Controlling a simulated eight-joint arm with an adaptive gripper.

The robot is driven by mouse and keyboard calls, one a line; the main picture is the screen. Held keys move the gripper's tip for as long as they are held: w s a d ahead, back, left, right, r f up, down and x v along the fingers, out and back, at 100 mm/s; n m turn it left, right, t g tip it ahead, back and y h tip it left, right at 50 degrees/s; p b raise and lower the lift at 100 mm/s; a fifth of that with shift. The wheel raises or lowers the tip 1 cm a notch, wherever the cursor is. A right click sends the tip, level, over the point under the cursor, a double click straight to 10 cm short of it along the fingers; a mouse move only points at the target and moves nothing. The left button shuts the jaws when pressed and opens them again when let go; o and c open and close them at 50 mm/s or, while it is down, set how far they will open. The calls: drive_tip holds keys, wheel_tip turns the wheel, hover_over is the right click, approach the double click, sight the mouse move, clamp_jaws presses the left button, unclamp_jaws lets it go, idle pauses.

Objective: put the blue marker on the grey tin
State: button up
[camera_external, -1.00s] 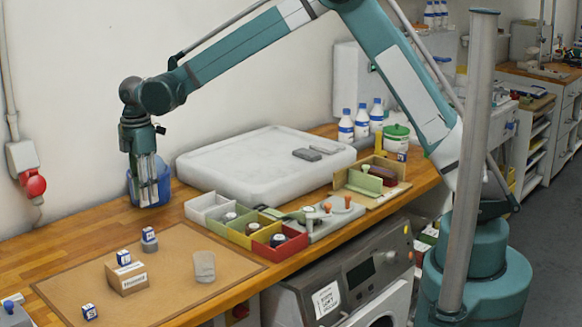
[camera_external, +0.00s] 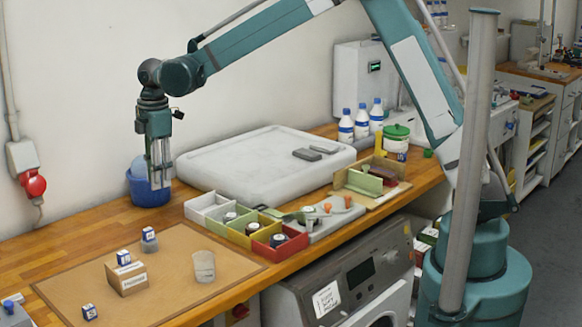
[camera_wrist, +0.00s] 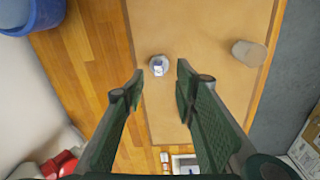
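No pen-shaped blue marker can be made out. Small blue-and-white blocks are on the brown mat: one (camera_external: 123,257) on a cardboard box, one (camera_external: 88,311) at the mat's front left, and one (camera_external: 148,233) on a short grey cylinder (camera_external: 149,246). That last block also shows from above in the wrist view (camera_wrist: 158,67). A larger grey cylinder (camera_external: 204,266), perhaps the grey tin, stands bare on the mat; it also shows in the wrist view (camera_wrist: 249,53). My gripper (camera_external: 160,185) is open and empty, above the table before the blue bucket.
The blue bucket (camera_external: 146,190) stands close behind my gripper. The cardboard box (camera_external: 127,280) is on the mat (camera_external: 185,295). Coloured bins (camera_external: 240,238) with dark-topped items and a large white tray (camera_external: 250,165) are at right. A grey box (camera_external: 14,317) is at the left edge.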

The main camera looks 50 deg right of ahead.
drive_tip(key=s+d+r+m+t, duration=0.2)
drive_tip(key=s+d+r+m, duration=0.2)
drive_tip(key=s+d+r, duration=0.55)
drive_tip(key=s+d+r+m+t, duration=0.1)
drive_tip(key=s+d+r+m, duration=0.45)
drive_tip(key=d, duration=0.65)
drive_tip(key=s+d+f+m+t, duration=0.1)
drive_tip(key=s+d, duration=0.3)
drive_tip(key=s, duration=0.4)
drive_tip(key=s+d+f+m+t, duration=0.1)
drive_tip(key=s+d+m, duration=0.2)
drive_tip(key=s+d, duration=0.2)
drive_tip(key=s+d+f+m+t, duration=0.1)
drive_tip(key=s+d+m, duration=0.2)
drive_tip(key=s, duration=0.8)
drive_tip(key=shift+s+d+f+t, duration=0.3)
drive_tip(key=shift+s+d, duration=0.1)
drive_tip(key=shift+d, duration=0.75)
